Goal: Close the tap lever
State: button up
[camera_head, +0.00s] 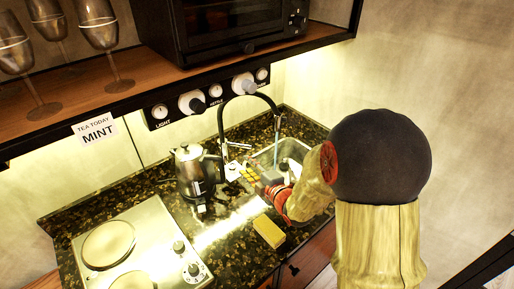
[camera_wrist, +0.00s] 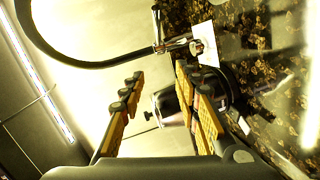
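The tap has a black arched spout (camera_head: 248,98) rising from the back edge of the counter beside the sink (camera_head: 285,152). A thin bluish stream, apparently water, hangs below its end in the head view. In the wrist view the spout (camera_wrist: 75,64) curves to a metal tap body (camera_wrist: 178,44), just past my right fingertip. My gripper (camera_head: 252,178) is over the counter by the sink's near left side. Its two padded fingers (camera_wrist: 160,74) are apart, with nothing between them.
A metal kettle (camera_head: 190,172) stands close left of my gripper; it also shows behind the right finger (camera_wrist: 168,108). A yellow sponge (camera_head: 268,230) lies near the front edge. A hob (camera_head: 150,230) is at left. A shelf (camera_head: 160,68) with glasses and an oven overhangs the back.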

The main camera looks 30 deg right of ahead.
aim_at(235, 145)
jog(key=shift+s+d+f+t, duration=0.1)
jog(key=shift+d+f+t, duration=0.2)
jog(key=shift+d, duration=0.15)
jog(key=shift+c, duration=1.4)
jog(key=shift+w+n, duration=0.25)
jog(key=shift+n, duration=0.05)
jog(key=shift+c, duration=0.6)
jog(key=w, duration=0.3)
jog(key=w+f, duration=0.1)
jog(key=w, duration=0.2)
jog(key=w+b, duration=0.1)
jog(key=w, duration=0.1)
jog(key=shift+w+a+f, duration=0.25)
jog(key=shift+w+f, duration=0.05)
jog(key=shift+w, duration=0.1)
grip_shut()
jog(key=shift+w+d+f, duration=0.2)
jog(key=shift+w+d, duration=0.35)
jog(key=shift+w, duration=0.1)
jog(key=shift+w+d+f, duration=0.2)
jog(key=shift+w+d, duration=0.3)
jog(key=shift+w, duration=0.1)
jog(key=shift+w+d+f, duration=0.1)
jog(key=shift+w+d, duration=0.2)
jog(key=shift+w, duration=0.1)
jog(key=shift+b, duration=0.3)
